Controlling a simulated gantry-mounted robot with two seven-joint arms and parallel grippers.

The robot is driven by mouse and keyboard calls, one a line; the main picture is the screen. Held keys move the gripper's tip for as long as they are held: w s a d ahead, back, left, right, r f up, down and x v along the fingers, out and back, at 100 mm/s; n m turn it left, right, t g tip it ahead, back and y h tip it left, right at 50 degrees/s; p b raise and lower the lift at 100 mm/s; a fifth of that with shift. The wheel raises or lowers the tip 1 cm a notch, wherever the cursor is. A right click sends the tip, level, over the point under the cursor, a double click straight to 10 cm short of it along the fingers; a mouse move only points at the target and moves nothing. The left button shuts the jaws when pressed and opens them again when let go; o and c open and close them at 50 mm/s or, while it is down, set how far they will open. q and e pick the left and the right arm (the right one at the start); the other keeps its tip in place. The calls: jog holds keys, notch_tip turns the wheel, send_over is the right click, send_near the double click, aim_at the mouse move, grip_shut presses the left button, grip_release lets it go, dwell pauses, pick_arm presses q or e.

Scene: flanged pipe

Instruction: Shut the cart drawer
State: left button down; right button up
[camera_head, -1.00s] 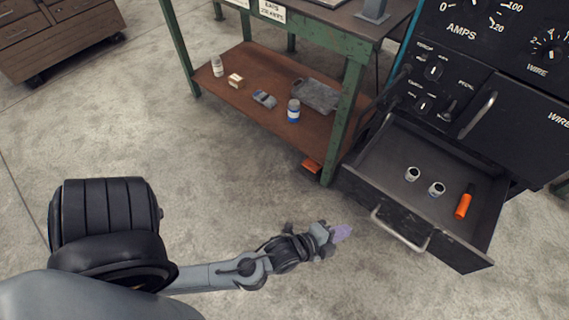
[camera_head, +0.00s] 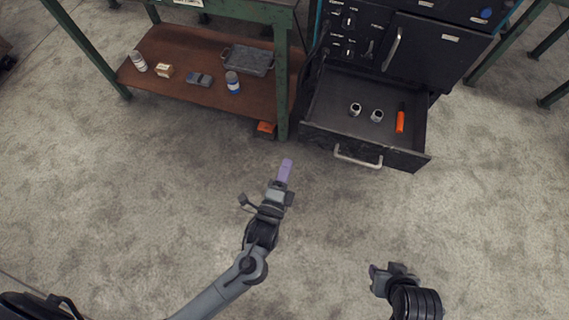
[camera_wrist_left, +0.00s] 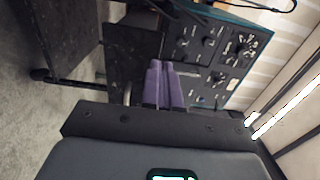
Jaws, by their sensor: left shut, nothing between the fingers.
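The cart drawer (camera_head: 372,140) is a dark metal drawer pulled out of the black cabinet, with its open top facing up. Its pale bar handle (camera_head: 357,158) is on the front face. My left gripper (camera_head: 285,170), with purple fingers, is shut and empty in front of the cart, to the left of the handle and apart from it. The closed fingers also show in the left wrist view (camera_wrist_left: 163,85), with the cabinet's knob panel beyond. My right gripper (camera_head: 393,275) is low in the head view; its fingers cannot be made out.
Two small metal cylinders (camera_head: 366,112) and an orange-handled item (camera_head: 400,121) lie in the drawer. A green-legged workbench (camera_head: 283,85) stands to the left, its brown shelf (camera_head: 180,52) holding several small items. An orange object (camera_head: 266,129) is by its leg. The floor in front is clear.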

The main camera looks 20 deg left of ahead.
pick_arm(q)
jog(key=b, duration=0.5)
send_near(301, 125)
jog(key=w, duration=0.5)
jog(key=shift+a+f, duration=0.1)
jog(key=shift+f, duration=0.1)
jog(key=shift+w+r+b, duration=0.15)
jog(key=shift+w+b, duration=0.25)
jog(key=shift+w, duration=0.5)
pick_arm(e)
notch_tip(301, 125, down, 6)
jog(key=shift+f, duration=0.15)
